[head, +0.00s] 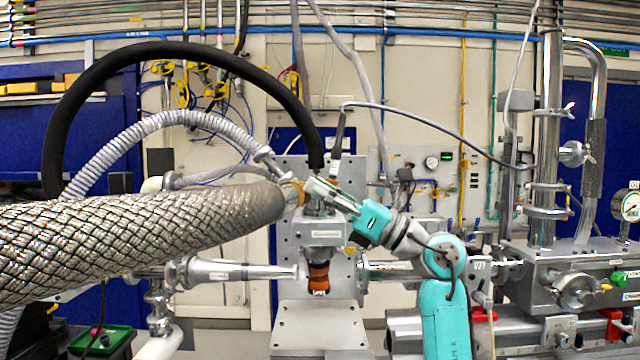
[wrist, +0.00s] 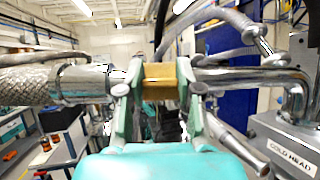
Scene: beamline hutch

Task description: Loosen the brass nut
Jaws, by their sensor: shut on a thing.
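The brass nut (wrist: 160,82) sits in the middle of the wrist view, on a horizontal metal line. My gripper (wrist: 158,72) is shut on it, one pale green finger on each side. In the head view a small part of the nut (head: 297,191) shows at the end of the thick braided hose (head: 150,238). There my gripper (head: 306,189) reaches it from the right, and the fingers partly hide it. In the wrist view the braided hose (wrist: 25,88) and its smooth metal end lie left of the nut. A bent metal pipe (wrist: 245,80) lies right of it.
A block labelled COLD HEAD (wrist: 285,148) is at the lower right of the wrist view. In the head view a black hose (head: 185,52) arches above, and a ribbed grey hose (head: 130,140) runs behind the braided one. Steel chamber equipment (head: 575,285) fills the right.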

